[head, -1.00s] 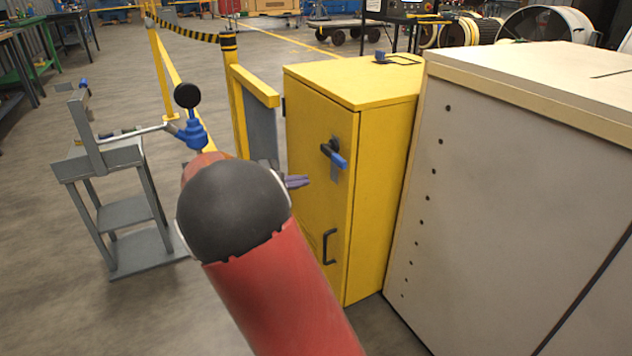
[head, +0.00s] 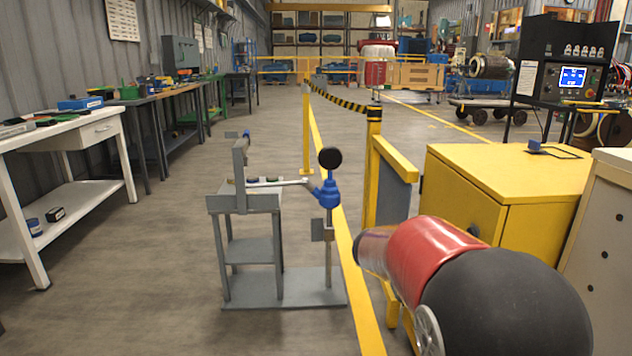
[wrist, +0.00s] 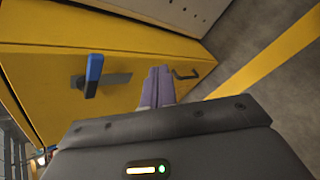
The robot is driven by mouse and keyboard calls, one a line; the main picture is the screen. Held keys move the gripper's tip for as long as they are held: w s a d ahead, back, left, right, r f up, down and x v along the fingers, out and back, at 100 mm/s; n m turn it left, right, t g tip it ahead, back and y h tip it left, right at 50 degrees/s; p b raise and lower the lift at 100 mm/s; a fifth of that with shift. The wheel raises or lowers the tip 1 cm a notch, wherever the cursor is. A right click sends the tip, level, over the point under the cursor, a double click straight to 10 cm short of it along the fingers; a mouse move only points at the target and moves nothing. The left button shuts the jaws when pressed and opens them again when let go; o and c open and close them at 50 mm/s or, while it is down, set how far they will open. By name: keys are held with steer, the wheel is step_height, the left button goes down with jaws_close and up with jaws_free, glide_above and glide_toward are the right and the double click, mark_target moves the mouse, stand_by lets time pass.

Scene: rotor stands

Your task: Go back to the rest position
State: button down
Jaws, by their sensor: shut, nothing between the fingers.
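My gripper (wrist: 157,87) shows in the wrist view with its two purple-grey fingers together and nothing between them. My gripper is hidden in that view.
A grey stand (head: 245,204) with a blue fitting (head: 328,193) and black knob stands left of my arm. A yellow post (head: 372,165) with a barrier panel is beside the cabinet. A white workbench (head: 70,135) is at the left. The floor between bench and stand is clear.

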steer(key=s+a+m+t+y, duration=0.1)
steer(key=s+a+m+y, duration=0.2)
steer(key=s, duration=0.4)
steer(key=s+a+r+m+t+y, duration=0.1)
steer(key=s+a+m+y, duration=0.2)
steer(key=s+a, duration=0.2)
steer(key=s+a+m+t+y, duration=0.1)
steer(key=s+a+m+y, duration=0.2)
steer(key=s, duration=0.8)
steer(key=shift+s+a+r+t+y, duration=0.15)
steer(key=shift+a+t+y, duration=0.25)
steer(key=shift+a+y, duration=0.2)
